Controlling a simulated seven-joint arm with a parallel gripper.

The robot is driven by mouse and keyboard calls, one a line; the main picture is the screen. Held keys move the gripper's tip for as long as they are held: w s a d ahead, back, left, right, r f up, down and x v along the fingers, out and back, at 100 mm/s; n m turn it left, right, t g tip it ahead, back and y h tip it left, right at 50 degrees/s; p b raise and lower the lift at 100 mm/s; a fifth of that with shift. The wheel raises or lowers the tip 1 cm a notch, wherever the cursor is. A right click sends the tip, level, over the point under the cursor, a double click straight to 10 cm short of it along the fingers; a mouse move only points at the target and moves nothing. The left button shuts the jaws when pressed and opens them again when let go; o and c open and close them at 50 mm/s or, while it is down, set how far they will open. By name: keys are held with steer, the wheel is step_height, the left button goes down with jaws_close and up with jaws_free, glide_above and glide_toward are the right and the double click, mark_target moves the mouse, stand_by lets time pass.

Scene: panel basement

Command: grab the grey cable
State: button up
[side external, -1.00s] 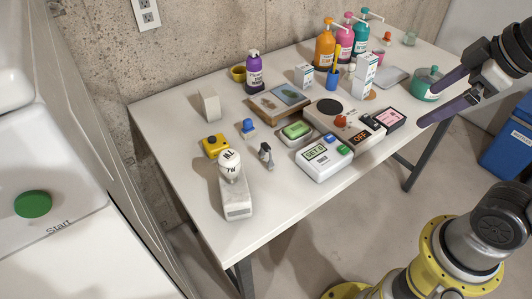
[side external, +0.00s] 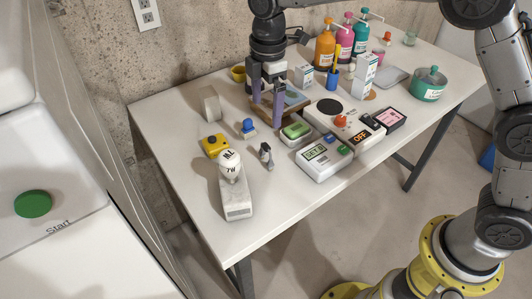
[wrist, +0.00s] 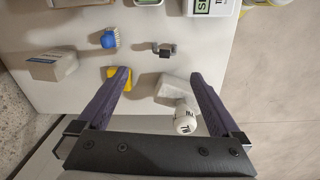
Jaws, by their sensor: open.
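No long grey cable is plain to see. A small grey-and-black piece (side external: 266,155) stands on the table in front of the green-topped dish, and it also shows in the wrist view (wrist: 165,49); I cannot tell whether it is the grey cable. My gripper (side external: 267,110) is open and empty, fingers pointing down, above the table near the wooden board. In the wrist view my gripper (wrist: 161,73) has its purple fingers wide apart, and the small piece shows beyond the fingertips, between them.
A white block with a round bulb (side external: 230,165), a yellow block (side external: 215,146), a blue-knobbed piece (side external: 248,128) and a pale block (side external: 211,104) stand nearby. A device with a display (side external: 323,158) is to the right. Pump bottles (side external: 325,48) line the back. The front-left tabletop is clear.

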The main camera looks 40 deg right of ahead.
mark_target(265, 145)
steer(key=f, duration=0.9)
steer(key=shift+s+a+f, duration=0.1)
steer(key=shift+s+a, duration=0.15)
steer(key=shift+a, duration=0.15)
steer(key=shift+d+f, duration=0.15)
steer(key=shift+f, duration=2.85)
steer(key=c, duration=1.3)
steer(key=shift+r, duration=0.1)
